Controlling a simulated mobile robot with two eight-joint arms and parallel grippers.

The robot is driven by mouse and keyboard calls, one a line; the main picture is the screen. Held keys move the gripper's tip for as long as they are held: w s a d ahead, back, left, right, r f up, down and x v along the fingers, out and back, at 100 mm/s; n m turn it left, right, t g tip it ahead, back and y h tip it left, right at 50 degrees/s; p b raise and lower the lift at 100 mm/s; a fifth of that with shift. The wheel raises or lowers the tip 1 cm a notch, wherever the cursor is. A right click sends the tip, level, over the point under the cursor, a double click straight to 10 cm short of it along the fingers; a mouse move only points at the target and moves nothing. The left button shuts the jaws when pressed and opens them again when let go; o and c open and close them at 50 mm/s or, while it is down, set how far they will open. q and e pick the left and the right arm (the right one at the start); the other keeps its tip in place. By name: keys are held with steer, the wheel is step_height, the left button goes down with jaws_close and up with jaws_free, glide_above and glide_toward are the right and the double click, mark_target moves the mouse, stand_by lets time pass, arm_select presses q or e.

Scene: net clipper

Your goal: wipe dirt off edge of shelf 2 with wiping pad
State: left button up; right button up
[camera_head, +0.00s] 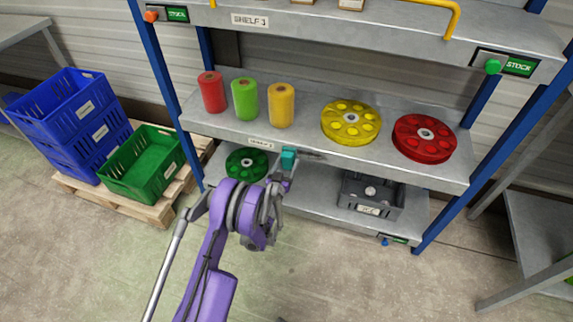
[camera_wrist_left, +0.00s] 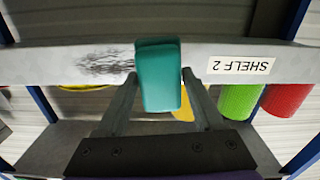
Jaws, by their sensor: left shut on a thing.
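The teal wiping pad (camera_head: 289,158) is held in my left gripper (camera_head: 283,180), with the pad between its two fingers in the left wrist view (camera_wrist_left: 158,75). The pad is at the front edge of shelf 2 (camera_head: 400,174); I cannot tell if it touches. A dark scribbled dirt patch (camera_head: 313,155) is on that edge, just right of the pad. In the left wrist view, which is upside down, the dirt (camera_wrist_left: 107,63) lies just left of the pad. The SHELF 2 label (camera_wrist_left: 243,65) is on the pad's other side. My right gripper is not in view.
Red, green and yellow rolls (camera_head: 246,98) and yellow and red discs (camera_head: 424,137) stand on shelf 2. Below are a green disc (camera_head: 246,164) and a grey crate (camera_head: 384,196). Blue crates (camera_head: 70,130) and a green crate (camera_head: 142,165) stand on a pallet at left.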

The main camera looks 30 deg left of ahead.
arm_select(q)
steer(key=shift+x, duration=1)
stand_by(0.4)
